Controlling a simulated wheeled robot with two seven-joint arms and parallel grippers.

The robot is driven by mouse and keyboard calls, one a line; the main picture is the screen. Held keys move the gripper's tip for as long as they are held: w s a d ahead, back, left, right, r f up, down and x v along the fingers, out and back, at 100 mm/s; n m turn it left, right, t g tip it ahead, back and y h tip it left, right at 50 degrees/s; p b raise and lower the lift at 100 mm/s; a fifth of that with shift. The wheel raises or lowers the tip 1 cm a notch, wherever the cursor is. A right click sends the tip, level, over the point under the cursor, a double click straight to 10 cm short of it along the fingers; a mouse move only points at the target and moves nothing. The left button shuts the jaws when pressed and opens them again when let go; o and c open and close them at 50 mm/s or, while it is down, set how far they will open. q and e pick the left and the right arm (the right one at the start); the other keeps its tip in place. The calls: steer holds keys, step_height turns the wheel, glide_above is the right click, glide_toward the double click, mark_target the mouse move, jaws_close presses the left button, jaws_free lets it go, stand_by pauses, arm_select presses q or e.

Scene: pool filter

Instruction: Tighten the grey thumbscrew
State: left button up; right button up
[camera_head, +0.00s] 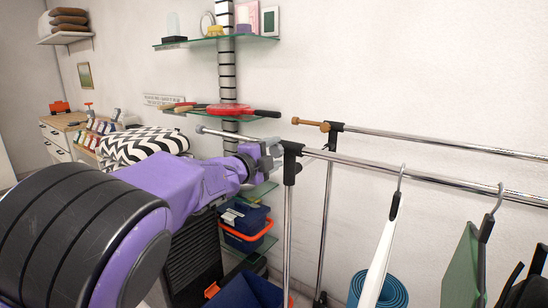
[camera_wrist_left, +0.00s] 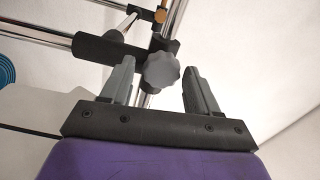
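The grey thumbscrew (camera_wrist_left: 161,69) is a lobed knob on the black clamp (camera_wrist_left: 102,50) of a metal rack. The clamp also shows in the head view (camera_head: 291,149), at the top of an upright post. My left gripper (camera_wrist_left: 157,66) is open, with one grey finger on each side of the thumbscrew in the wrist view. I see no clear contact, and depth is hard to judge. In the head view my left gripper (camera_head: 264,154) is just left of the clamp and largely hides the thumbscrew. My right gripper is not in view.
A chrome rail (camera_head: 430,175) runs right from the clamp, with a white item (camera_head: 381,255) and a green item (camera_head: 461,265) hanging from it. A second rail (camera_head: 440,145) lies behind. Glass shelves (camera_head: 215,42) and blue bins (camera_head: 246,219) stand beyond my left arm.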

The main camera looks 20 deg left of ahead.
arm_select(q)
steer(key=b+v, duration=0.2)
steer(key=v, duration=0.4)
stand_by(0.3)
